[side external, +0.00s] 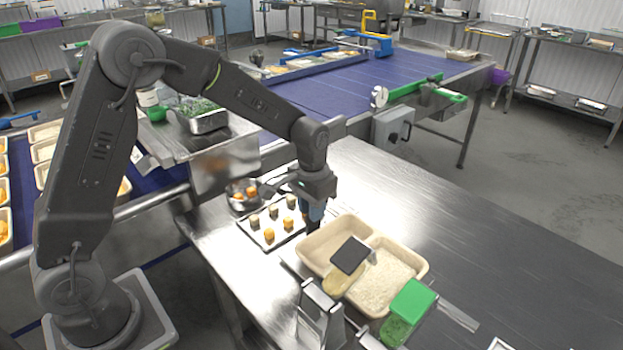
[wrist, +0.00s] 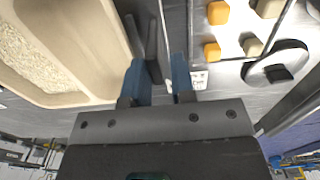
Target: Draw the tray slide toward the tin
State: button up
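My gripper (side external: 314,222) points down between the beige two-part tray (side external: 421,262) and a shallow metal tray (side external: 262,243). In the wrist view my gripper (wrist: 158,78) has its two blue fingers apart. A dark upright bar (wrist: 153,45) shows between them, with clear gaps; it may be the slide's handle, but contact cannot be told. The beige tray (wrist: 90,60) is left of the fingers, and rice fills one compartment. A small round metal pot (side external: 237,205) with orange pieces, perhaps the tin, stands behind the shallow tray. The slide itself is not clearly distinguishable.
The shallow tray holds orange and pale cubes, several in all. A dark square-topped tool (side external: 351,254) rests over the beige tray. The steel table (side external: 480,225) is clear to the right.

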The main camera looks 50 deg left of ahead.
notch_tip(320, 180, up, 11)
dwell(0.3)
jog(key=shift+r, duration=0.1)
jog(key=s+r+t, duration=0.2)
jog(key=s, duration=0.9)
jog(key=s+r+t, duration=0.3)
jog(key=s, duration=0.9)
jog(key=shift+t, duration=0.3)
